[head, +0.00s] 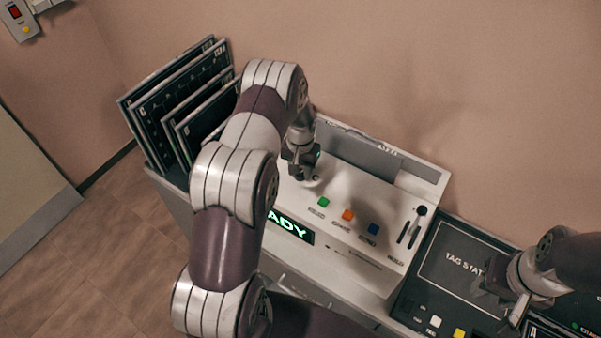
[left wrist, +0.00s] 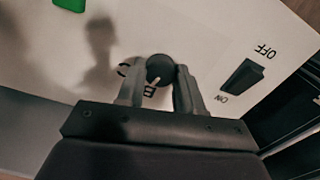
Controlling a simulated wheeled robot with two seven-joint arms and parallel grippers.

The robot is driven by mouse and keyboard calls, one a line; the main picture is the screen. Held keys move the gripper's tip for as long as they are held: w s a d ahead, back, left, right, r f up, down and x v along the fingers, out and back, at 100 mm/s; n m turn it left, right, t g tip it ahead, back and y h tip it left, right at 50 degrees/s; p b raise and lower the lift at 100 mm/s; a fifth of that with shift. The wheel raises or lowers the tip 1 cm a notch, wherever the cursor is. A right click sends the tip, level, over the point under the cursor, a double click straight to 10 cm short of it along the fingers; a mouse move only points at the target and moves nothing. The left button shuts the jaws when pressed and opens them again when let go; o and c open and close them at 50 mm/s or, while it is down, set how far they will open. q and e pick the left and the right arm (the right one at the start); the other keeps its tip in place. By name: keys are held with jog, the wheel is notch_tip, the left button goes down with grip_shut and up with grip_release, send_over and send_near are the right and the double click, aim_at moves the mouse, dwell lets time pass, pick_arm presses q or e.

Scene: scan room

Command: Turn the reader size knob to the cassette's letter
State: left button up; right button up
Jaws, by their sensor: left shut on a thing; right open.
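The round dark size knob (left wrist: 160,69) sits on the reader's pale panel in the left wrist view. A white pointer mark on it faces the printed B; part of a C shows to its left. My left gripper (left wrist: 159,76) is shut on the knob, one finger on each side. In the head view my left gripper (head: 302,172) is at the back left of the reader (head: 345,185), and hides the knob there. Several dark cassettes (head: 168,112) stand upright at the left; their small letters are hard to read. My right gripper (head: 508,290) is open and empty.
The reader has a green (head: 323,202), an orange (head: 348,215) and a blue button (head: 373,229), and a partly hidden lit display (head: 290,227). An ON/OFF rocker switch (left wrist: 242,76) is close to the knob. A dark tag station (head: 452,262) lies at the right.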

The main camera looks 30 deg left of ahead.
pick_arm(q)
jog(key=n+b, duration=0.1)
jog(key=n, duration=0.2)
jog(key=shift+w+n+b, duration=0.1)
jog(key=shift+n+b, duration=0.2)
jog(key=shift+b, duration=0.05)
jog(key=n+b, duration=0.1)
jog(key=n, duration=0.2)
jog(key=shift+n, duration=0.3)
jog(key=n+b, duration=0.1)
jog(key=n, duration=0.3)
jog(key=shift+b, duration=0.3)
jog(key=shift+r+n+b, duration=0.1)
jog(key=shift+n+b, duration=0.2)
jog(key=shift+n, duration=1.5)
jog(key=o, duration=0.9)
jog(key=shift+o, duration=0.7)
